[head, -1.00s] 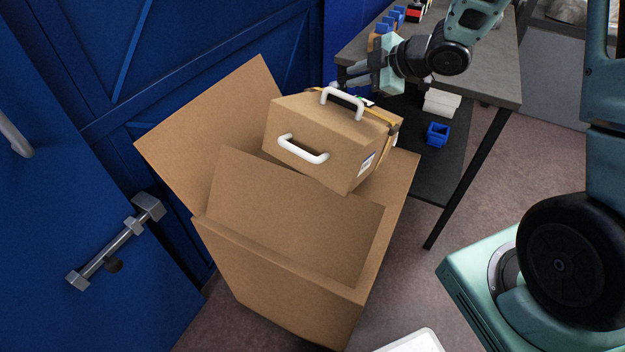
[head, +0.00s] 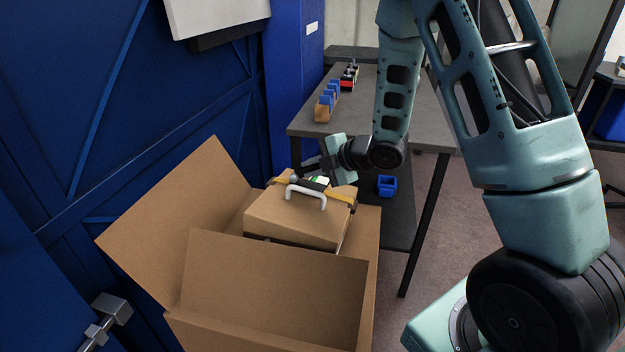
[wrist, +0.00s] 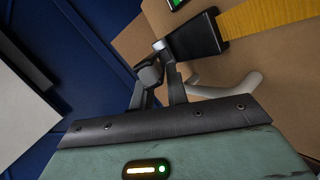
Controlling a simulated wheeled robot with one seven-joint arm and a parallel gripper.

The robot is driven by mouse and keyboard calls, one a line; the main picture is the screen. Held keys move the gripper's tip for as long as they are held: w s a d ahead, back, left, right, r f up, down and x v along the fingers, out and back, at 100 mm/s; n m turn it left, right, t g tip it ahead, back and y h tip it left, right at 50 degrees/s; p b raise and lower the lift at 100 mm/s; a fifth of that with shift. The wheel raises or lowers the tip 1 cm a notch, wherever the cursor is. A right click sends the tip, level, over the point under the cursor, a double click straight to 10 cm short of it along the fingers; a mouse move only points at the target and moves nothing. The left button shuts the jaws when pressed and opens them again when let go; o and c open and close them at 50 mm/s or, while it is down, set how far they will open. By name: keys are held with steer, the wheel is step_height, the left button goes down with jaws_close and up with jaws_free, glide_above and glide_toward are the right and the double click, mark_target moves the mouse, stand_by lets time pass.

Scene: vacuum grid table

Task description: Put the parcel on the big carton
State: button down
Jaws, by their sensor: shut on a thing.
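The parcel (head: 290,223) is a brown cardboard box with white handles, a yellow strap and a black buckle on top. My gripper (head: 305,174) is shut on the parcel at its top, near the buckle. In the wrist view the fingers (wrist: 158,72) meet beside the black buckle, with the parcel's cardboard (wrist: 285,75) at the right. The big carton (head: 270,275) stands with its flaps raised. The parcel is at the rear of its opening. The front flap borders the parcel's lower edge in view, so I cannot tell whether the parcel's underside touches the carton.
A blue panelled wall (head: 150,110) runs close along the carton's left side. Floor (head: 445,225) shows at the right.

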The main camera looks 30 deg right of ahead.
steer(key=shift+s+f, duration=0.1)
steer(key=shift+f, duration=1.25)
steer(key=c, duration=1.3)
jaws_free()
steer(key=shift+f, duration=0.2)
steer(key=shift+c, duration=0.2)
steer(key=shift+r, duration=0.15)
